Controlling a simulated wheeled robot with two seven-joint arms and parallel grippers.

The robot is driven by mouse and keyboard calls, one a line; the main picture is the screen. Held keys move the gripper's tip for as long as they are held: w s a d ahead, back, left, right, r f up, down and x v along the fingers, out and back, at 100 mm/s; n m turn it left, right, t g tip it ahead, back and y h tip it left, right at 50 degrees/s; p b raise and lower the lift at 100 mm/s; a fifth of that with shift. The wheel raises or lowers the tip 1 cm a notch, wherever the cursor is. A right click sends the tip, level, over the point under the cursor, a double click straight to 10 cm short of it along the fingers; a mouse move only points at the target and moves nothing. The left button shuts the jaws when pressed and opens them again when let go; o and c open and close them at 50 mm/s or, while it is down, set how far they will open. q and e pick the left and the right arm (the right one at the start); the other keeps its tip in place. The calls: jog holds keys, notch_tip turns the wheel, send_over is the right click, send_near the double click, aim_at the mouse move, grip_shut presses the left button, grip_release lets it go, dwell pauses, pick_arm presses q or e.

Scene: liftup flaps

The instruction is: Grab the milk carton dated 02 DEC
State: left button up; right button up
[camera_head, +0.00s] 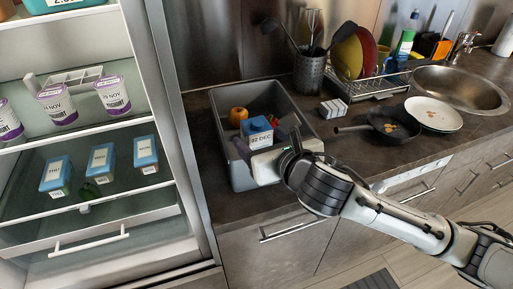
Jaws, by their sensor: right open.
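A blue-and-white milk carton (257,127), with a label that seems to read 02 DEC, stands in the grey bin (226,110) on the counter. My right gripper (266,146) reaches into the bin from the right, in front of the carton. Its jaws are open, with a dark finger toward each side of the carton. The gripper body hides the carton's lower part, so I cannot tell whether a finger touches it. My left gripper is not in view.
The open fridge at left holds several blue-topped cartons (101,160) and purple-lidded cups (113,95). A round orange-red item (238,116) lies in the bin. A utensil holder (309,72), small white box (333,108), pan (392,124) and plate (434,113) stand to the right.

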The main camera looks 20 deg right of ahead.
jog(key=x, duration=0.3)
jog(key=shift+w, duration=0.25)
jog(key=c, duration=1.4)
jog(key=shift+r, duration=0.15)
jog(key=shift+c, duration=0.9)
jog(key=shift+r, duration=0.1)
